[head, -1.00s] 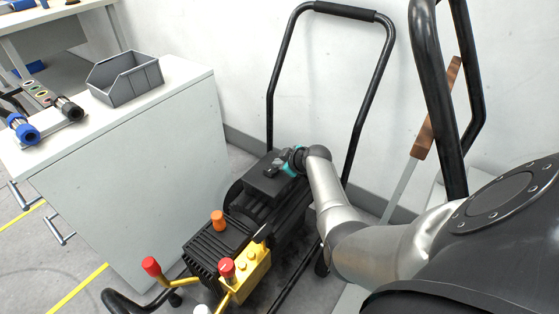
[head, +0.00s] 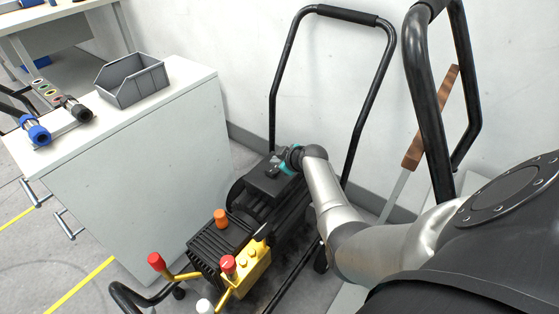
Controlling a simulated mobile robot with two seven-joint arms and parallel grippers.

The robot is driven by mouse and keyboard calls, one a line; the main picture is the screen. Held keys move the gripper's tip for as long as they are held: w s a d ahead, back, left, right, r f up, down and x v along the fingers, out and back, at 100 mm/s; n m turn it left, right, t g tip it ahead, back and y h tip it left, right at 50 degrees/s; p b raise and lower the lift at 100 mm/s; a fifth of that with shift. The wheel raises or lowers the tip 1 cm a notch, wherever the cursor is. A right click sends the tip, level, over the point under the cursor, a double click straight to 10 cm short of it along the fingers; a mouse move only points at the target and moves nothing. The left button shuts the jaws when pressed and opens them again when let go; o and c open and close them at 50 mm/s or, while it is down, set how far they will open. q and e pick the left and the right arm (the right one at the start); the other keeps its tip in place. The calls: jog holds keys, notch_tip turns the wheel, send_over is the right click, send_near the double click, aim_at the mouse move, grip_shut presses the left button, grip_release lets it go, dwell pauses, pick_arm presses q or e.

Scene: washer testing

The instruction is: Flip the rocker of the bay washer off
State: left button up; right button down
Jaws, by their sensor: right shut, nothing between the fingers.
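The bay washer (head: 213,245) stands on the floor in the middle, with a black ribbed body, a yellow pump block and a tall black handle frame. A dark box (head: 268,181) sits on its top toward the wall. My right gripper (head: 272,170) is shut and empty at the top of this box, at its far side. The rocker itself is too small or hidden by the gripper, so I cannot tell its position or whether the fingers touch it. My left gripper is not in view.
A white cabinet (head: 140,180) stands left of the washer, bearing a grey bin (head: 133,82) and hose fittings (head: 36,131). Another black handle frame (head: 430,100) rises at the right, near my arm.

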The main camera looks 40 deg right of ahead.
jog(key=r+p, duration=0.1)
jog(key=r, duration=0.1)
jog(key=shift+s+d+r+p, duration=0.1)
jog(key=shift+s+r+p, duration=0.2)
jog(key=shift+p, duration=0.1)
jog(key=d+p+v, duration=0.1)
jog(key=p+v, duration=0.4)
jog(key=v, duration=0.3)
jog(key=shift+s+d+r, duration=0.2)
jog(key=shift+d+r, duration=0.2)
jog(key=shift+r, duration=0.05)
